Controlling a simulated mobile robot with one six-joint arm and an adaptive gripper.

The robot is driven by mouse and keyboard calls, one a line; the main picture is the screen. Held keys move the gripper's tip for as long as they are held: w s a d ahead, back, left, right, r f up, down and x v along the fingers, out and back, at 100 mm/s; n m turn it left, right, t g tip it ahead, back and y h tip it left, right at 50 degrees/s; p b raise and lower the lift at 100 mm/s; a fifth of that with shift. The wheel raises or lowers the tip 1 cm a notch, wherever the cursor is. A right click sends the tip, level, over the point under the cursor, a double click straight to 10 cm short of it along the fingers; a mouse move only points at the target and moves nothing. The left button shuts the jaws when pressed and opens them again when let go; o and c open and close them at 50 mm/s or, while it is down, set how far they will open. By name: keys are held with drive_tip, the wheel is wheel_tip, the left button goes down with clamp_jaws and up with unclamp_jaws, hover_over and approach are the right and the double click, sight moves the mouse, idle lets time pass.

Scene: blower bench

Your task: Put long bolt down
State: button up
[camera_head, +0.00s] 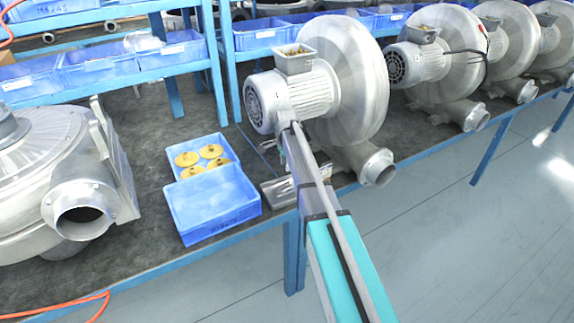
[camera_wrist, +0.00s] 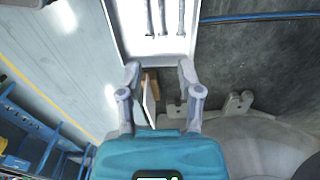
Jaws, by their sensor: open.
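My gripper (camera_wrist: 160,72) is open in the wrist view, its two grey fingers spread apart. No bolt shows held between them. Just beyond the fingertips is a white tray (camera_wrist: 133,40). Three dark bolts (camera_wrist: 164,16) lie side by side in it, cut off by the top of the picture, so I cannot tell which is the long bolt. A small brown and pale item (camera_wrist: 150,84) shows between the fingers, partly hidden. In the head view a small grey tray (camera_head: 271,194) sits at the bench edge, partly hidden by my arm; my gripper is not clearly seen there.
A silver blower (camera_head: 357,75) stands behind my arm, and a larger one (camera_head: 40,170) lies at left. An empty blue bin (camera_head: 213,204) and a bin with yellow discs (camera_head: 200,157) stand left of the tray. Dark bench surface (camera_head: 150,130) is clear behind the bins.

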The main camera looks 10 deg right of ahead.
drive_tip(key=shift+s, duration=0.1)
drive_tip(key=s+n, duration=1.5)
drive_tip(key=s, duration=1.4)
drive_tip(key=shift+s, duration=0.15)
